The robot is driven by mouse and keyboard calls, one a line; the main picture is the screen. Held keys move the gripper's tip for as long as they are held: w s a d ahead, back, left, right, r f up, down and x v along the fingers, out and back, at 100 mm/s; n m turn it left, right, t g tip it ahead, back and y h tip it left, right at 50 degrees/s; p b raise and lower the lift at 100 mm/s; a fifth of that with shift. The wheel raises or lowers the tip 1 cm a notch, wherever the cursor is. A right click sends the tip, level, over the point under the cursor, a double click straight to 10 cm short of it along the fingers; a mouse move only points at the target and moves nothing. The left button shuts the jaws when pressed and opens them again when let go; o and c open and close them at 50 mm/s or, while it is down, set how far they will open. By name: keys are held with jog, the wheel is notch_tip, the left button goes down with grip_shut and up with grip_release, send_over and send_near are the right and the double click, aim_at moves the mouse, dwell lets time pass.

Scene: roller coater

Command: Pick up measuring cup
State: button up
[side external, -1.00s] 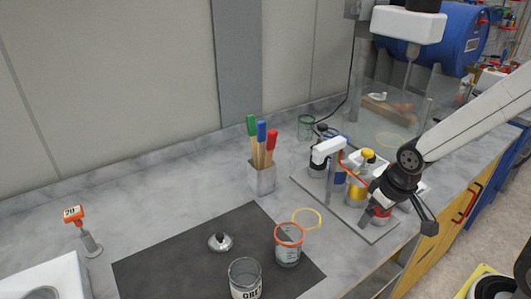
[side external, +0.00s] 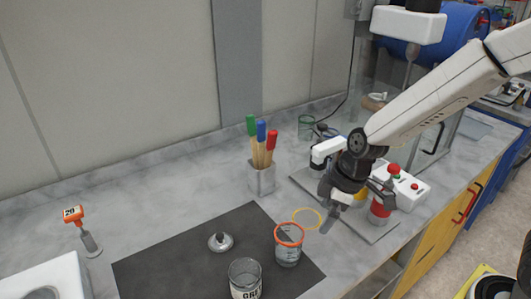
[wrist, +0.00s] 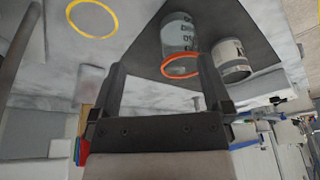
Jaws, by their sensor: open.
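A clear cup with an orange rim and dark markings, which looks like the measuring cup (side external: 288,250), stands upright on the dark mat (side external: 170,262). My gripper (side external: 355,208) is open and empty, above and to the right of the cup in the side view, apart from it. In the wrist view the cup (wrist: 178,35) shows beyond the open fingers (wrist: 160,80), with its orange rim toward me.
A yellow ring (side external: 308,218) lies by the mat's right edge. A holder with coloured handles (side external: 262,178) stands behind the mat, and a silver knobbed piece (side external: 220,242) sits on it. A coater with red buttons (side external: 405,187) is near my gripper.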

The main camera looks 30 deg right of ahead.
aim_at(286, 238)
jog(key=w+a+f+n+y, duration=0.1)
jog(key=w+a+f+n, duration=0.1)
jog(key=a+n, duration=0.2)
jog(key=shift+w+a+y, duration=0.3)
jog(key=shift+w+a, duration=0.1)
jog(key=shift+a, duration=0.7)
jog(key=shift+f, duration=0.1)
jog(key=shift+x, duration=2.5)
jog(key=shift+s, duration=0.15)
jog(key=c, duration=1.1)
jog(key=shift+o, duration=0.2)
